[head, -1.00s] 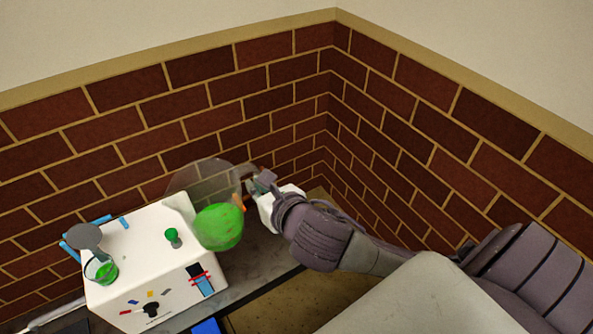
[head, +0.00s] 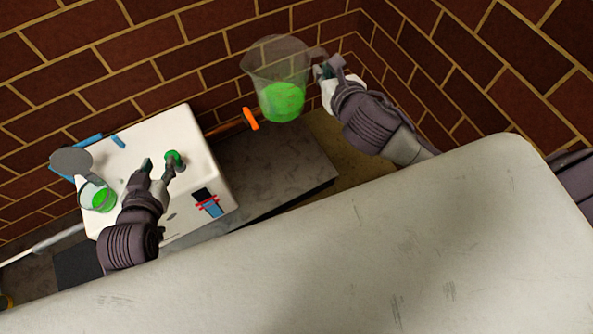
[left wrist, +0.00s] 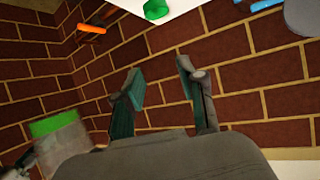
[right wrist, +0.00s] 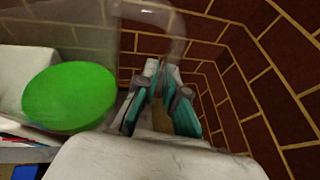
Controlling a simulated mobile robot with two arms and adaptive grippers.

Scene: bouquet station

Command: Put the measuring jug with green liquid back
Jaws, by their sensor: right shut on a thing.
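The clear measuring jug (head: 277,72) with green liquid is held up near the brick walls, above and right of the white box, and looks upright. My right gripper (head: 322,70) is shut on its handle at the jug's right side. The jug's green liquid (right wrist: 70,98) shows large in the right wrist view, left of the fingers (right wrist: 160,95). The jug also shows in the left wrist view (left wrist: 62,140), at the lower left. My left gripper (head: 160,165) is open and empty in front of the white box's green knob (head: 174,160). Its fingers stand apart in the left wrist view (left wrist: 158,90).
The white box (head: 200,150) stands on the dark counter (head: 285,160). A small beaker with green liquid (head: 100,197) and a grey round lid (head: 70,161) are at its left. An orange-ended object (head: 251,119) lies behind the counter. The counter right of the box is clear.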

